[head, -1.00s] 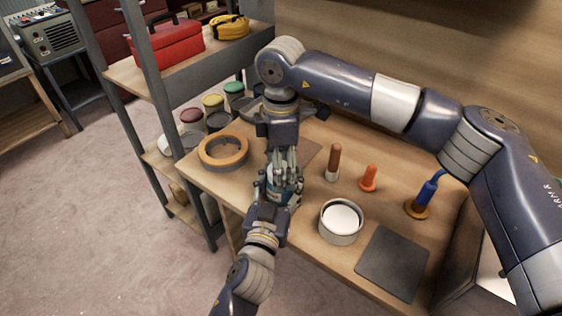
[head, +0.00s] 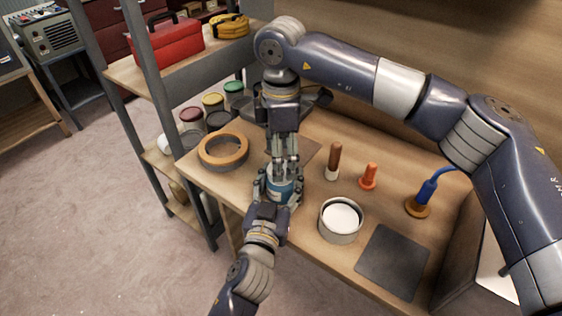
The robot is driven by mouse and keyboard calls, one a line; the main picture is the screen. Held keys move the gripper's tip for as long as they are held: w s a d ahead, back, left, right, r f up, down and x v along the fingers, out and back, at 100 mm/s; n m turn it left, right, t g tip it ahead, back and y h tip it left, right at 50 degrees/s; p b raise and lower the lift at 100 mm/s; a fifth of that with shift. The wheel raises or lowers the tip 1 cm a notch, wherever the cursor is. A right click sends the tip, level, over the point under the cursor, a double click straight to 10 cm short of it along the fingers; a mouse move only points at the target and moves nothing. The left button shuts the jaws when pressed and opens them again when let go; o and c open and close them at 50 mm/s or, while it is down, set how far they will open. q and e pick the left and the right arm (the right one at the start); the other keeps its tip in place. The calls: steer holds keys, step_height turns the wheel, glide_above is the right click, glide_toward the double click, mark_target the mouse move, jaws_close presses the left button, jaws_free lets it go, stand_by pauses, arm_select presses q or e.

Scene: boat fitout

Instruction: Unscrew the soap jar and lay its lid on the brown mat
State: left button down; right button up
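The soap jar (head: 281,187), blue with a pale band, stands near the front edge of the bench. My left gripper (head: 279,194) comes from below in the picture, with its fingers closed around both sides of the jar's body. My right gripper (head: 285,168) points straight down above the jar, with its fingertips at the jar's top. The lid is hidden by these fingers, so I cannot tell whether they grip it. The brown mat (head: 310,152) lies behind my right gripper, which partly covers it.
A tape ring (head: 223,151) lies left of the jar. A white round tin (head: 341,220), a brown-handled tool (head: 333,161), an orange plug (head: 369,177) and a blue-handled tool (head: 424,197) stand to the right. A dark grey mat (head: 393,262) lies at front right. A shelf upright stands left.

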steer(key=shift+r, duration=2.4)
steer(key=shift+c, duration=0.4)
steer(key=shift+f, duration=3.8)
steer(key=c, duration=1.1)
steer(key=o, duration=1.2)
steer(key=shift+r, duration=0.1)
steer(key=shift+r, duration=2.2)
arm_select(q)
steer(key=c, duration=0.6)
jaws_free()
